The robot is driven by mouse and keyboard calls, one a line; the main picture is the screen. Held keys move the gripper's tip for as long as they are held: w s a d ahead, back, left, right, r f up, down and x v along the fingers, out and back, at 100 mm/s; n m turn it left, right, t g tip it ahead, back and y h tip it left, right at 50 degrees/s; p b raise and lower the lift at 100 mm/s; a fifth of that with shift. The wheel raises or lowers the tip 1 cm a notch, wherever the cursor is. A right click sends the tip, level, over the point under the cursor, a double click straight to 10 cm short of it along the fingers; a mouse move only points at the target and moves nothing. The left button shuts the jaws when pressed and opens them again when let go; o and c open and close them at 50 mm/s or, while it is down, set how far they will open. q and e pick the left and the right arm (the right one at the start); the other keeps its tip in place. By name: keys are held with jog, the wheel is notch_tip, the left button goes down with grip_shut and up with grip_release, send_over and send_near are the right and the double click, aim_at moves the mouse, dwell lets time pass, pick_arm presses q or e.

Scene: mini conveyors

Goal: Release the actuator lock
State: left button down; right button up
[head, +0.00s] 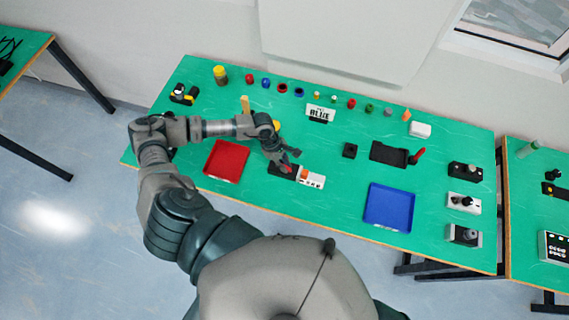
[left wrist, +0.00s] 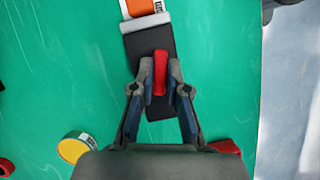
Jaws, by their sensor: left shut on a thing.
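A small device near the front middle of the green table has a black base (head: 281,172) and a white block (head: 314,181) with an orange part (head: 304,174) at its right end. In the left wrist view the black base (left wrist: 148,45) runs up to a grey edge, with the orange part (left wrist: 141,7) beyond it. A red lever (left wrist: 160,72) stands up from the base. My left gripper (head: 287,162) is over the black base. In the left wrist view its fingers (left wrist: 160,76) are shut on the red lever, one on each side. My right gripper is out of view.
A red tray (head: 226,160) lies left of the device and a blue tray (head: 389,207) to its right. Several coloured pieces line the back edge. Switch boxes (head: 464,201) stand at the right.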

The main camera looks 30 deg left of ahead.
pick_arm(q)
jog(key=shift+w+n+t+b, duration=0.1)
jog(key=shift+n+t+b, duration=0.25)
jog(key=shift+n, duration=0.25)
jog(key=c, duration=1.2)
grip_release()
jog(key=shift+o, duration=0.2)
jog(key=shift+r, duration=0.1)
jog(key=v, duration=1.1)
jog(key=shift+a+r, duration=0.3)
jog(key=shift+a, duration=0.05)
